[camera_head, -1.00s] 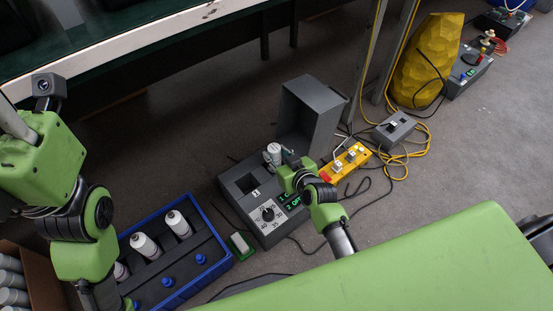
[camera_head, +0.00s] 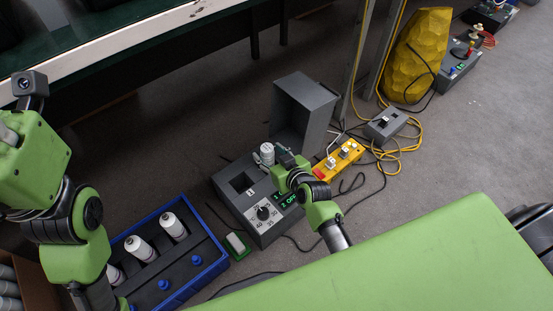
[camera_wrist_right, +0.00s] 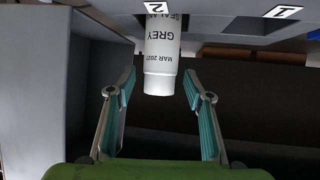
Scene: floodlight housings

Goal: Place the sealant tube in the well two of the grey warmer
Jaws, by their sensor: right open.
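The white sealant tube (camera_head: 267,153) stands upright at the well by label 2 of the grey warmer (camera_head: 235,203). Its lower part is hidden by the warmer. In the right wrist view the tube (camera_wrist_right: 161,62) reads "GREY" and "MAR 2027", upside down. My right gripper (camera_head: 282,157) is at the tube's side. In the wrist view its fingers (camera_wrist_right: 160,100) are spread apart with gaps on both sides of the tube's end, not touching it. Well one, by label 1 (camera_wrist_right: 283,12), looks empty and dark.
The warmer's raised grey lid (camera_head: 305,108) stands behind the wells. A blue crate (camera_head: 220,262) with white tubes and blue caps is at the lower left. A green-and-white block (camera_head: 236,244) lies between them. A yellow power strip (camera_head: 338,160) and cables lie at the right.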

